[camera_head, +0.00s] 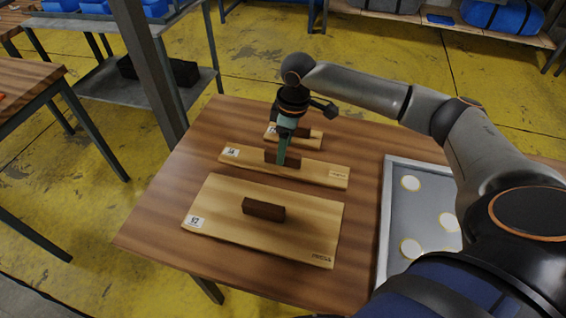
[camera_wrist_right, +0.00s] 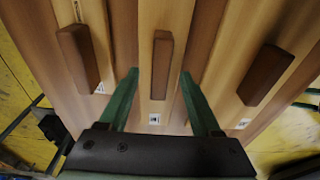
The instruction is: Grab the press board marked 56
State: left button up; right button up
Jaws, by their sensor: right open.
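Three light wooden press boards with dark brown block handles lie on the brown table. The large near board (camera_head: 220,220) has a white label at its left end. The middle board (camera_head: 320,172) is narrower, and the small far board (camera_head: 314,137) is partly hidden by my right gripper. The label numbers are too small to read surely. My right gripper (camera_head: 284,158) is open over the middle board, pointing down. In the wrist view its green fingers (camera_wrist_right: 159,76) stand either side of the middle handle (camera_wrist_right: 162,62); contact cannot be told. My left gripper is not in view.
A grey metal tray (camera_head: 386,215) with several round pale discs lies on the table's right side. The table (camera_head: 150,225) is bare at its left. A metal post (camera_head: 150,70) and a grey shelf (camera_head: 100,90) stand behind left.

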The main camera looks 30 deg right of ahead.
jog(key=shift+w+a+f, duration=0.1)
jog(key=shift+a+f, duration=0.05)
jog(key=shift+f, duration=1.2)
grip_shut()
